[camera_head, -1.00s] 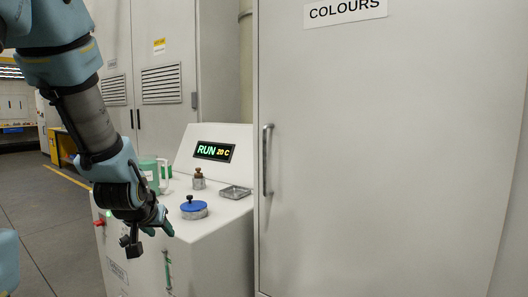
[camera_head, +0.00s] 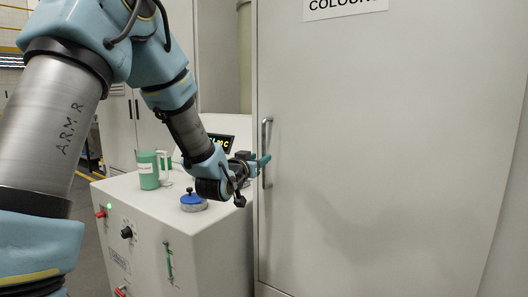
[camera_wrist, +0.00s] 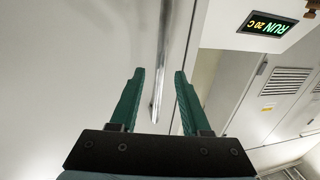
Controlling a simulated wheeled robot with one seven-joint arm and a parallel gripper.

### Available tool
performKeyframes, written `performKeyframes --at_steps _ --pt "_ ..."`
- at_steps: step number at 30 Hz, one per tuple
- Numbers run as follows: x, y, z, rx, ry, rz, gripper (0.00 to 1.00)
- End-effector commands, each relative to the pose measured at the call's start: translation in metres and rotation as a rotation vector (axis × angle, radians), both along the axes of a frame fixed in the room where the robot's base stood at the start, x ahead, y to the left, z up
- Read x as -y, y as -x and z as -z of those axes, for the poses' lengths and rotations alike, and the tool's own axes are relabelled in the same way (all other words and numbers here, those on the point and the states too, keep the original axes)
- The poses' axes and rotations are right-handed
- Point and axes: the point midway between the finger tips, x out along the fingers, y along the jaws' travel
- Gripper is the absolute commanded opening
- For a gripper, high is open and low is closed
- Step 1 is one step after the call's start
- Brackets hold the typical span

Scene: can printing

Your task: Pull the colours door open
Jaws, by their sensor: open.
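The colours door (camera_head: 390,150) is a large pale grey panel on the right in the head view, with a sign (camera_head: 340,6) at its top. It looks shut. Its vertical metal bar handle (camera_head: 267,180) is near the door's left edge. My gripper (camera_head: 264,162) is at the handle's height, right by it. In the wrist view, the open green fingers (camera_wrist: 154,100) point at the door, and the handle bar (camera_wrist: 160,70) runs up between them. I cannot tell whether either finger touches the bar.
A white machine (camera_head: 205,245) stands left of the door, below my arm. On it are a green jug (camera_head: 148,171), a blue-lidded tin (camera_head: 193,202) and a lit display (camera_head: 222,142), partly hidden by my arm. Grey cabinets (camera_head: 118,125) stand behind.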

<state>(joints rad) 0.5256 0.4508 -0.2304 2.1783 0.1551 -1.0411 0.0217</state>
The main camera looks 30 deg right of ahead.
Motion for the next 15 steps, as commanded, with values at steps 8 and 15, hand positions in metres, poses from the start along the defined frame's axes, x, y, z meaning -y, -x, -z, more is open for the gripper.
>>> performKeyframes --at_steps 8,15 --pt "0.029 -0.024 -0.001 -0.001 -0.001 0.001 0.47" --pt "0.035 -0.029 0.0 0.0 -0.001 0.0 0.47"
